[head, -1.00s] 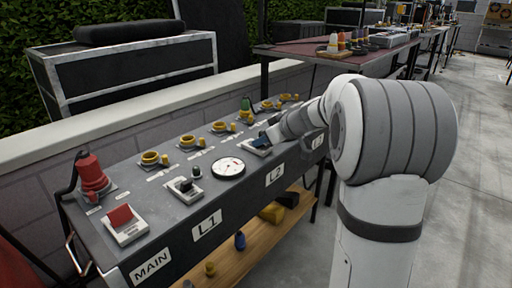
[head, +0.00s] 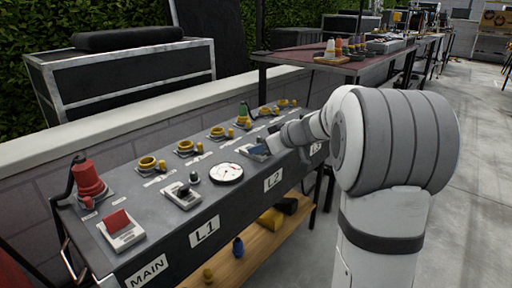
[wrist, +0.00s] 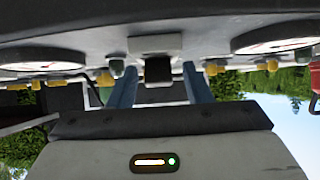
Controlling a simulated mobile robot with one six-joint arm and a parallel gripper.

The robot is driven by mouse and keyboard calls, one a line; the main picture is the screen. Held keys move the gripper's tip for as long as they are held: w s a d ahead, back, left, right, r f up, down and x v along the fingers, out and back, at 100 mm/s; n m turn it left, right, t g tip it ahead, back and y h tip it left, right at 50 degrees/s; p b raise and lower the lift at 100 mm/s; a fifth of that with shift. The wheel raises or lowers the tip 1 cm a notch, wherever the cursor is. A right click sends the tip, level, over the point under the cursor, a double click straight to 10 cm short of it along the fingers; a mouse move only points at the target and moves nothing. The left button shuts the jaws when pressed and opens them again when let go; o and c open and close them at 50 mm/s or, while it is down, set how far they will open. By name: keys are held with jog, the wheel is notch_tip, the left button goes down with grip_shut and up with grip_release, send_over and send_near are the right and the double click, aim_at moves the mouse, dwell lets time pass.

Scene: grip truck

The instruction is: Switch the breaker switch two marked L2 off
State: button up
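The L2 breaker switch (head: 256,152) is on the sloping panel just above the L2 label (head: 273,181). Its setting is too small to tell in the head view. My gripper (head: 277,144) is beside it on the right, partly blocked by my arm. The wrist view appears upside down. There the switch's pale base and dark lever (wrist: 157,68) lie between the two blue fingers of my gripper (wrist: 160,90). The fingers are apart, with space on both sides of the lever. I see no contact.
The L1 switch (head: 182,192), a round gauge (head: 226,173) and the red MAIN switch (head: 119,225) are left of L2. Yellow sockets (head: 147,163) line the panel's back. A red plug (head: 88,180) stands at the far left. The floor at right is clear.

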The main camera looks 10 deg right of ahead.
jog(key=shift+o, duration=0.2)
jog(key=p+v, duration=0.2)
jog(key=v, duration=0.6)
dwell(0.3)
jog(key=s+a+r+m+g+h+p, duration=0.3)
jog(key=s+a+r+p, duration=0.6)
jog(key=s+r+p, duration=0.75)
jog(key=s+r+m+g+h+p, duration=0.3)
jog(key=s+r+p, duration=0.8)
jog(key=p, duration=1.1)
jog(key=shift+s+d+m+g+h, duration=0.2)
jog(key=shift+s+m+g+h, duration=0.15)
jog(key=shift+s+m, duration=0.25)
